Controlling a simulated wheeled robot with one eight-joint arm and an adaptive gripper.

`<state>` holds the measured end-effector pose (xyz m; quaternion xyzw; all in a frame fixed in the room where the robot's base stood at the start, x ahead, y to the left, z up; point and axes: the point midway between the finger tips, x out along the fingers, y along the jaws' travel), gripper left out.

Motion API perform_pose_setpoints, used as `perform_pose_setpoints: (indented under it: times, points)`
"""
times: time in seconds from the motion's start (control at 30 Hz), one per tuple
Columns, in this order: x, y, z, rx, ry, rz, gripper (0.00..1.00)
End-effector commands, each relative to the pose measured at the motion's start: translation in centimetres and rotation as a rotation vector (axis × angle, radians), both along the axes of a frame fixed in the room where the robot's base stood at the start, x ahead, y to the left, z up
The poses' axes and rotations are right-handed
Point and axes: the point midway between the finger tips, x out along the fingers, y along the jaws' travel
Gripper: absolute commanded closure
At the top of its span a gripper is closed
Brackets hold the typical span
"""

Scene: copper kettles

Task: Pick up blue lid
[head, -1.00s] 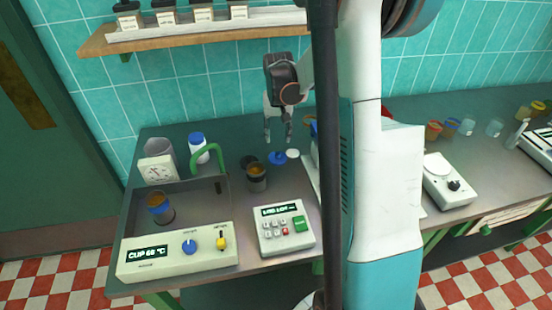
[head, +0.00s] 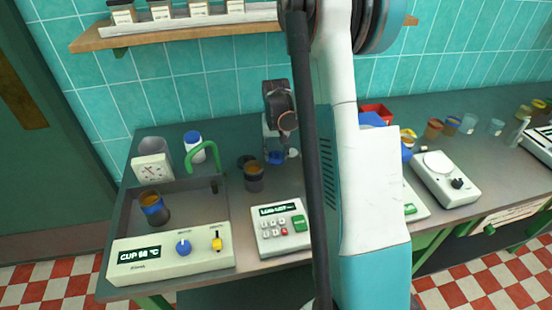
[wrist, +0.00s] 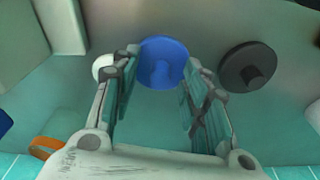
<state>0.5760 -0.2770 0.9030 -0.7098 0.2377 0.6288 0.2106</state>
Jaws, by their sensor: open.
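The blue lid (wrist: 162,62) is a round disc with a raised knob, lying on the dark bench top. In the wrist view it sits just beyond and between the open fingers of my gripper (wrist: 163,85). In the head view my gripper (head: 276,152) points down over the blue lid (head: 275,158), which is partly hidden by the fingers. The gripper holds nothing. Whether the fingers touch the lid I cannot tell.
A dark lid (wrist: 248,67) lies to the right of the blue one in the wrist view, and a white lid (wrist: 103,67) close on its left. A dark cup (head: 254,178) stands near the gripper. The keypad device (head: 283,228) is in front.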

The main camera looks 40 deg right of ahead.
Motion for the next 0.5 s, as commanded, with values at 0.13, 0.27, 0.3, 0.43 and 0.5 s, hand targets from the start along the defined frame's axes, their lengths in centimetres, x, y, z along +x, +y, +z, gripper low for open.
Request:
perform_pose_setpoints:
  times: [0.13, 0.27, 0.3, 0.43, 0.5]
  points:
    - [-0.01, 0.01, 0.07, 0.000, 0.000, 0.000, 0.74]
    - [0.00, 0.00, 0.07, 0.000, 0.000, 0.000, 0.97]
    - [-0.01, 0.01, 0.07, 0.000, 0.000, 0.000, 0.97]
    - [0.00, 0.00, 0.07, 0.000, 0.000, 0.000, 0.98]
    - [0.00, 0.00, 0.07, 0.000, 0.000, 0.000, 0.98]
